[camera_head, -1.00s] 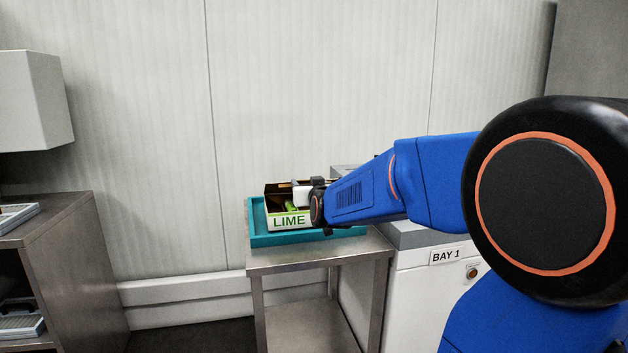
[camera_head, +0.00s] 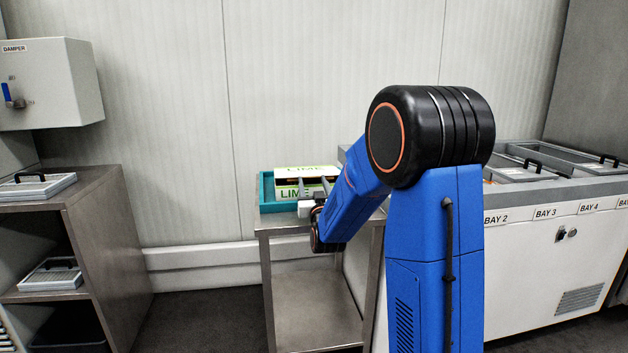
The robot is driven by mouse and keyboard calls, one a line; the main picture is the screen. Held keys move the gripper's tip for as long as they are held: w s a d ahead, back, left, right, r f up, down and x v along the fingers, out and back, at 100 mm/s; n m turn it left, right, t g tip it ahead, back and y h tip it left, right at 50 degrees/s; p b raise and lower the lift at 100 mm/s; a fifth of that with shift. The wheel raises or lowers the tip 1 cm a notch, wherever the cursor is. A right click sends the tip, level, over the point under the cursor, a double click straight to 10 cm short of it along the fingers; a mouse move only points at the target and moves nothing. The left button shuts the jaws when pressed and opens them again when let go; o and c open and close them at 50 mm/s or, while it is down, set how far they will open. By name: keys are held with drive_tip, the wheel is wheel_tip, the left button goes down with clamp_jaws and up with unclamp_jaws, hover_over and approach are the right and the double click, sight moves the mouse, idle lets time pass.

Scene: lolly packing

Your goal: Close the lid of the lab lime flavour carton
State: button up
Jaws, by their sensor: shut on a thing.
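The lime carton (camera_head: 290,193), white with green LIME lettering on its front, stands in a teal tray (camera_head: 266,192) on a steel table. Its lid (camera_head: 305,171), pale with green lettering, lies over the top, and a dark gap shows between lid and front wall. My arm hides the tray's right part.
A steel shelf unit (camera_head: 105,220) with lidded trays stands at left, below a grey damper box (camera_head: 50,82). A white freezer (camera_head: 540,260) with bay labels stands at right. Open floor lies between shelf unit and table (camera_head: 262,225).

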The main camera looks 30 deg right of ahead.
drive_tip(key=shift+s+f, duration=0.1)
drive_tip(key=shift+f, duration=0.4)
drive_tip(key=o, duration=1.5)
drive_tip(key=shift+s, duration=0.1)
